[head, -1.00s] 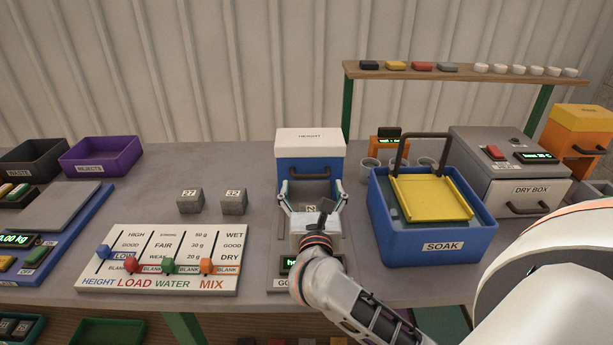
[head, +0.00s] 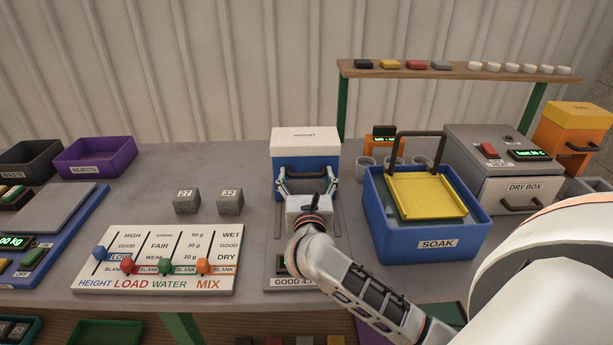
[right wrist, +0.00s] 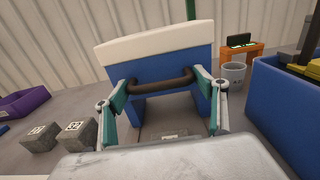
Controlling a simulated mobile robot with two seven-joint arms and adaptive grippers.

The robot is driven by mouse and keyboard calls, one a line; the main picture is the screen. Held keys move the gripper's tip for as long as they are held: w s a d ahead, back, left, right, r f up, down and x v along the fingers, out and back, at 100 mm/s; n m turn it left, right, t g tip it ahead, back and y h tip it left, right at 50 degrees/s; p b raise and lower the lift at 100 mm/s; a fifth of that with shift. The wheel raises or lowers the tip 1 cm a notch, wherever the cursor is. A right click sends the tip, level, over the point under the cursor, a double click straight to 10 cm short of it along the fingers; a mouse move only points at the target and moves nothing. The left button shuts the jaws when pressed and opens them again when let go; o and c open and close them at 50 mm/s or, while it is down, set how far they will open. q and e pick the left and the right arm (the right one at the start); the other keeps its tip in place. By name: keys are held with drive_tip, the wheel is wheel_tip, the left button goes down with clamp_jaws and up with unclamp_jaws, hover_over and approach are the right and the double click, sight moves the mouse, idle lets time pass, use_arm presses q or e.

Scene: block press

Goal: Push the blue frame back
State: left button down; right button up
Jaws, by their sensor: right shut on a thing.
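The blue frame (head: 306,163) with a white top labelled HEIGHT stands at the back middle of the bench, over a grey track. Its dark bar handle (right wrist: 160,87) faces me. My right gripper (head: 306,179) reaches it from the front. In the right wrist view its two teal-padded fingers (right wrist: 160,92) are at the two ends of the handle, shut on it. The wrist hides part of the track and a display labelled GOOD (head: 288,282). My left gripper is not in view.
A blue SOAK tub (head: 436,243) with a yellow tray stands close on the right, with cups behind it. Two grey cubes (head: 187,202) and a slider board (head: 160,252) lie left. A wooden shelf (head: 455,73) stands behind right.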

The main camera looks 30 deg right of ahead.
sight(306, 168)
drive_tip(key=x, duration=0.4)
drive_tip(key=shift+d+b, duration=0.15)
drive_tip(key=shift+b, duration=0.2)
drive_tip(key=shift+r, duration=0.1)
drive_tip(key=o, duration=1.3)
drive_tip(key=shift+c, duration=0.2)
drive_tip(key=shift+w, duration=0.15)
drive_tip(key=v, duration=1.2)
